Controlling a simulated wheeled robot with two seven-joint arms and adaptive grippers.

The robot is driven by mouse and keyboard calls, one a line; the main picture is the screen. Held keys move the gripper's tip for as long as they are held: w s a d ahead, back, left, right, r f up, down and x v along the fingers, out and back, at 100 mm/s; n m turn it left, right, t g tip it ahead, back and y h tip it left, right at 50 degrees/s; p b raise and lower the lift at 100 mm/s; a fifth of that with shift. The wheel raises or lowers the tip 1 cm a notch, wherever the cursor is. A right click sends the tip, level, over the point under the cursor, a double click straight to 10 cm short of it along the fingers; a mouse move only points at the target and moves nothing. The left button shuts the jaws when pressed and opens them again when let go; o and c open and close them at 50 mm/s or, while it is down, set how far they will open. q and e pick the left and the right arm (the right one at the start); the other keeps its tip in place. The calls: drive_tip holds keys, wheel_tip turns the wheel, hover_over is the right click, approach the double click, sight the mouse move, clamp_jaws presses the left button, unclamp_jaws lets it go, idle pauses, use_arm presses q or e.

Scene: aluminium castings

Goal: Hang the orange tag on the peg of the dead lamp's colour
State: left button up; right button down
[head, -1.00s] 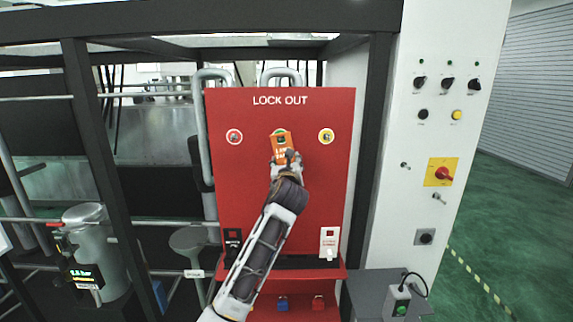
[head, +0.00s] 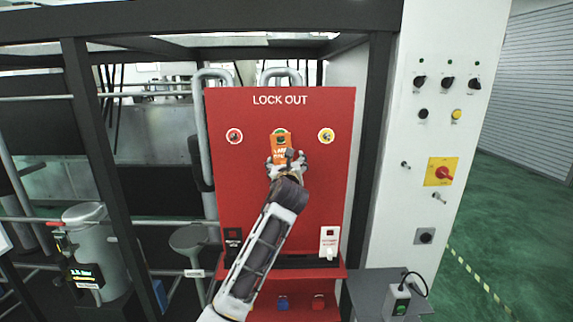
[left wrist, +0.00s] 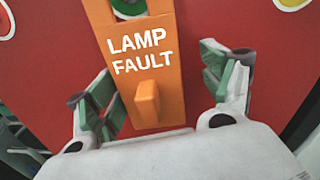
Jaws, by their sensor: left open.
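The orange tag (head: 281,145), marked LAMP FAULT, hangs against the red LOCK OUT board at the middle peg, whose ring is green (head: 279,130). In the left wrist view the tag (left wrist: 146,40) has the green ring (left wrist: 128,8) showing at its top, and a raised orange grip sticks out low on it. My left gripper (left wrist: 158,85) is open, with its fingers apart on either side of that grip, seemingly not touching it. The red-ringed peg (head: 234,136) and the yellow-ringed peg (head: 326,136) are empty. My right gripper is out of view.
A white control panel (head: 410,190) stands to the right, with several knobs, small green lamps and a red switch on yellow.

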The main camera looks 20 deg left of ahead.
use_arm(q)
drive_tip(key=shift+s, duration=0.15)
drive_tip(key=v, duration=1.1)
drive_tip(key=shift+s+d, duration=0.2)
drive_tip(key=shift+s, duration=0.1)
idle(0.4)
